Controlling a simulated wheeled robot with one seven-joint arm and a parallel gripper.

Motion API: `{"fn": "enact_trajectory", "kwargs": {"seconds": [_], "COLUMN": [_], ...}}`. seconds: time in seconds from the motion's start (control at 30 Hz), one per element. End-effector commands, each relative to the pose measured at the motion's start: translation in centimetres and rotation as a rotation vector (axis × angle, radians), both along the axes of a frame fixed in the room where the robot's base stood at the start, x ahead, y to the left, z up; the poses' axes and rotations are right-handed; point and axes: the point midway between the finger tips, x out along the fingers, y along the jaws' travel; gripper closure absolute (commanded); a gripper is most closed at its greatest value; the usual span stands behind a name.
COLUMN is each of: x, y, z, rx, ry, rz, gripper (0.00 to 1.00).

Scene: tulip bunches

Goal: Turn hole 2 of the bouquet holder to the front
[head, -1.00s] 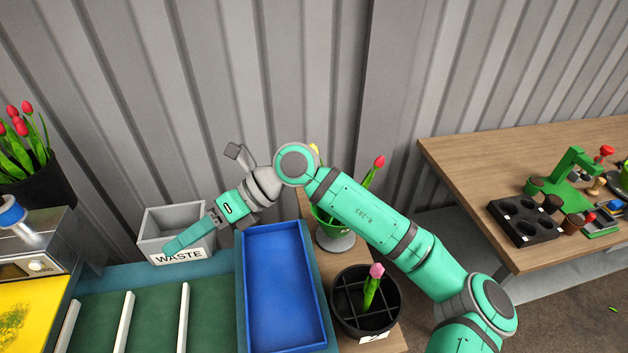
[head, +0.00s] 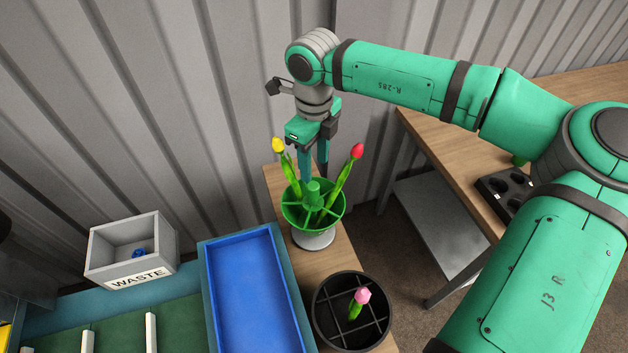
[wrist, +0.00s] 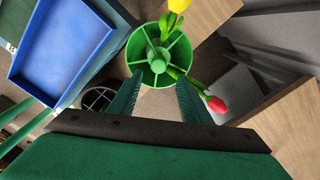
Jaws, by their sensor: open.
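The green bouquet holder (head: 327,216) stands on a round grey base on the narrow wooden table. It is a round bowl split by spokes, with a central knob (head: 313,188). A yellow tulip (head: 284,160) leans to its left and a red tulip (head: 349,168) to its right. My gripper (head: 314,178) is open, pointing down just behind and above the holder. In the wrist view the holder (wrist: 137,48) lies beyond the two spread fingers (wrist: 160,95), with nothing between them. I cannot read any hole numbers.
A black divided pot (head: 385,312) with a pink tulip stands in front of the holder. A blue tray (head: 206,290) lies to the left, and a grey waste bin (head: 100,260) with a small blue object inside is farther left. A second table (head: 440,150) stands at right.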

Motion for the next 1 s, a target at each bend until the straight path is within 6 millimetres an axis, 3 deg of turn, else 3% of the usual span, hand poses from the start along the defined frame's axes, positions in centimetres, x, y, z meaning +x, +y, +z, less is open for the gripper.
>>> {"fn": "enact_trajectory", "kwargs": {"seconds": [0.3,0.5,0.7,0.97,1.0], "x": [-0.1,-0.1,-0.1,-0.1,-0.1], "y": [0.2,0.2,0.1,0.1,0.1], "z": [-5.6,-8.3,-9.4,-9.5,-9.5], "rx": [0.005,0.005,0.003,0.003,0.003], "ry": [0.004,0.002,0.001,0.001,0.001], "rz": [0.003,0.002,0.002,0.000,0.000], "gripper": [0.56,0.56,0.56,0.56,0.61]}}
